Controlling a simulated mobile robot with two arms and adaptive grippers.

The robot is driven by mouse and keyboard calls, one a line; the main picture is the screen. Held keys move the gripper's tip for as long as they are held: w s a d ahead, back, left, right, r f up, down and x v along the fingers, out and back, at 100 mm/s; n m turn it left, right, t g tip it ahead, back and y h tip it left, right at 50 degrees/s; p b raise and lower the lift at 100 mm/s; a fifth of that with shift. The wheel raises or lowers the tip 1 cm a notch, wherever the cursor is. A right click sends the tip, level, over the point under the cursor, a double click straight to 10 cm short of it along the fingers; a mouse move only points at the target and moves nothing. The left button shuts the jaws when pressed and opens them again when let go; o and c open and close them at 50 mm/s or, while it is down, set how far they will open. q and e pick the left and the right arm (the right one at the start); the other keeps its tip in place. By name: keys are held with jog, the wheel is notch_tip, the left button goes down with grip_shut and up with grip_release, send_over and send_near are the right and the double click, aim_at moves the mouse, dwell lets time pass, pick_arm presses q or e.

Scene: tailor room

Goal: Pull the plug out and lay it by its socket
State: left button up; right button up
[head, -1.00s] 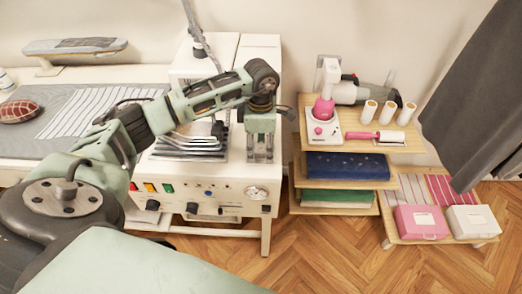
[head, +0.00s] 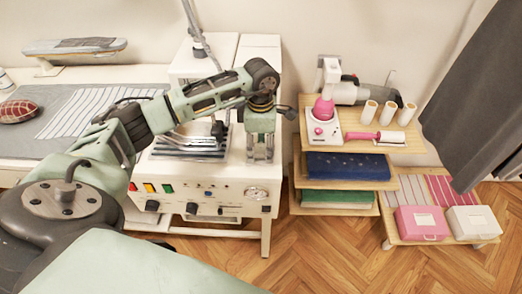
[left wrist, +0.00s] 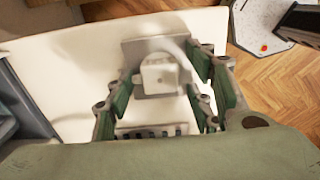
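In the left wrist view a white plug (left wrist: 160,75) stands at a grey square socket plate (left wrist: 150,48) on a pale surface. A pale cable curves from the plug's upper right. My left gripper (left wrist: 162,78) has its green-and-grey fingers apart on either side of the plug; I cannot tell whether they touch it. In the head view my left gripper (head: 260,150) points down over the right part of the white machine top (head: 237,165), and it hides the plug and socket there. My right gripper is not in view.
A striped pad with metal pieces (head: 190,146) lies left of the gripper. A wooden shelf (head: 345,184) with a pink-and-white device (head: 322,125) and spools stands to the right. A slotted strip (left wrist: 150,131) lies near the plug. Wood floor is clear in front.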

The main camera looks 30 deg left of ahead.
aim_at(261, 148)
pick_arm(q)
grip_shut()
jog(key=shift+r, duration=0.2)
dwell(0.3)
jog(key=shift+r+p, duration=1.65)
jog(key=shift+r, duration=1.2)
